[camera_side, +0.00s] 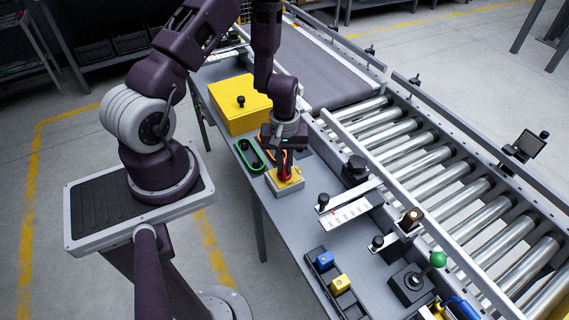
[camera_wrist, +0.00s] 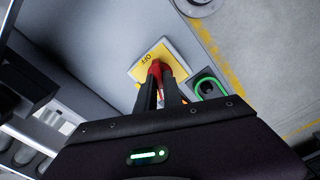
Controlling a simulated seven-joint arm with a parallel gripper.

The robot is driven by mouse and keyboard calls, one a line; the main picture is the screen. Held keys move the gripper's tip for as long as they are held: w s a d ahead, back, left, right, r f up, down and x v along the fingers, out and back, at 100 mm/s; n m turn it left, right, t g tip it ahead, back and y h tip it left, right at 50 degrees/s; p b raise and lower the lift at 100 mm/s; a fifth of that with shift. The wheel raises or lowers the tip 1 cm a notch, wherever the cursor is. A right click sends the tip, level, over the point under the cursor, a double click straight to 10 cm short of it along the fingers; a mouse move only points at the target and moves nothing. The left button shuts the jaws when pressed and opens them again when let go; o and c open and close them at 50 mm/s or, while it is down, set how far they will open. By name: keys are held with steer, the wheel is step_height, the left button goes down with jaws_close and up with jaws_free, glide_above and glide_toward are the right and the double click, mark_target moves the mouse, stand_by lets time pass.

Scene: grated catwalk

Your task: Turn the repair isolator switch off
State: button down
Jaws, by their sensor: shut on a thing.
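The isolator switch has a yellow plate on a grey box (camera_side: 287,186) and a red handle (camera_side: 285,173). It sits on the grey bench below my arm. In the wrist view the yellow plate (camera_wrist: 147,64) shows the word OFF, and the red handle (camera_wrist: 156,70) is between my fingers. My gripper (camera_wrist: 160,82) is shut on the red handle, pointing down at the switch. It also shows in the side view (camera_side: 284,160). My fingers hide part of the plate and handle, so I cannot tell the handle's exact position.
A green-rimmed oval part (camera_side: 249,155) lies close left of the switch, and a yellow box (camera_side: 240,104) stands behind it. A slider lever with a white scale (camera_side: 348,213), a green-knobbed joystick (camera_side: 437,260) and a dark tray (camera_side: 322,279) are nearer the front. A roller conveyor (camera_side: 430,160) runs along the right.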

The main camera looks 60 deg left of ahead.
mark_target(285, 167)
steer(key=n, duration=0.5)
steer(key=shift+n, duration=0.3)
stand_by(0.4)
steer(key=c, duration=1.5)
jaws_free()
step_height(285, 167, up, 7)
steer(key=shift+r, duration=0.1)
